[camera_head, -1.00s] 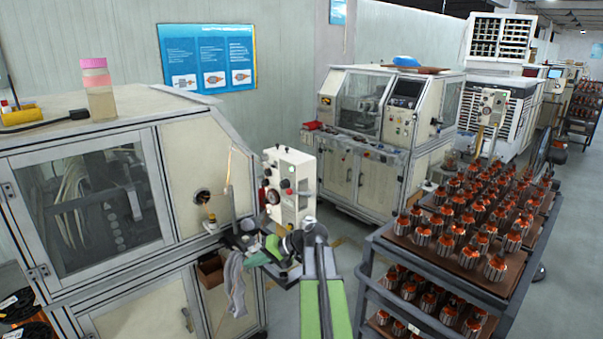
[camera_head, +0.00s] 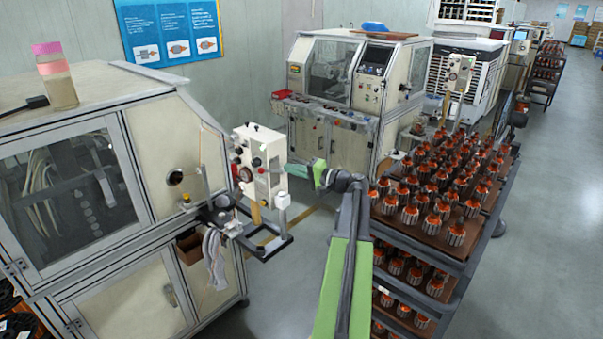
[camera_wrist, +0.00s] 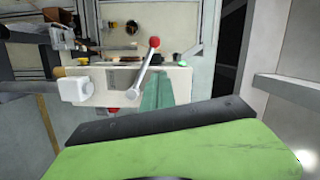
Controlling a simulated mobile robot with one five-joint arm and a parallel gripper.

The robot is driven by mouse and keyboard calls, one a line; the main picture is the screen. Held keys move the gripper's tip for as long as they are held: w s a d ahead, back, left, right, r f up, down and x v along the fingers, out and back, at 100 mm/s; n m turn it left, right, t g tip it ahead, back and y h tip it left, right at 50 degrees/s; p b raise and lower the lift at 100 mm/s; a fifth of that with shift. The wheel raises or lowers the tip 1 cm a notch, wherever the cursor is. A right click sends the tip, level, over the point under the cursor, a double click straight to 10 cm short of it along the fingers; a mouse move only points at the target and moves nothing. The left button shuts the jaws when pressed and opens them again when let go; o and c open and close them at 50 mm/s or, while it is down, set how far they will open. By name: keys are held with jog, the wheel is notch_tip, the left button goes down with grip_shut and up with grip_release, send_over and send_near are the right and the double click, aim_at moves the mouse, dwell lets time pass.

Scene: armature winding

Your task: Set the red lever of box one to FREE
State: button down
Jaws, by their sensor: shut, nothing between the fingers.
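Box one, a white control box (camera_head: 258,165), stands on a stand beside the left machine, with knobs on its front. In the wrist view its pale top (camera_wrist: 110,88) shows, with the lever (camera_wrist: 144,67), a silver rod with a red ball end, sticking up and leaning to the right. My gripper (camera_head: 288,170) has teal fingers, shut and empty, pointing at the box's right side. In the wrist view the fingers (camera_wrist: 158,92) are right beside the lever. I cannot tell whether they touch it. The FREE marking is not readable.
The left machine (camera_head: 185,150) stands close behind the box. A rack (camera_head: 455,250) of copper-wound armatures stands close to the right of my arm. Another machine (camera_head: 345,90) stands further back. Grey floor is open at the far right.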

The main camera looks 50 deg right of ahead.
aim_at(273, 171)
jog(key=w+a, duration=0.2)
jog(key=w, duration=0.1)
jog(key=w+a+f+b, duration=0.1)
jog(key=w, duration=0.1)
jog(key=shift+w+a, duration=0.1)
jog(key=shift+a, duration=0.15)
jog(key=shift+a, duration=0.15)
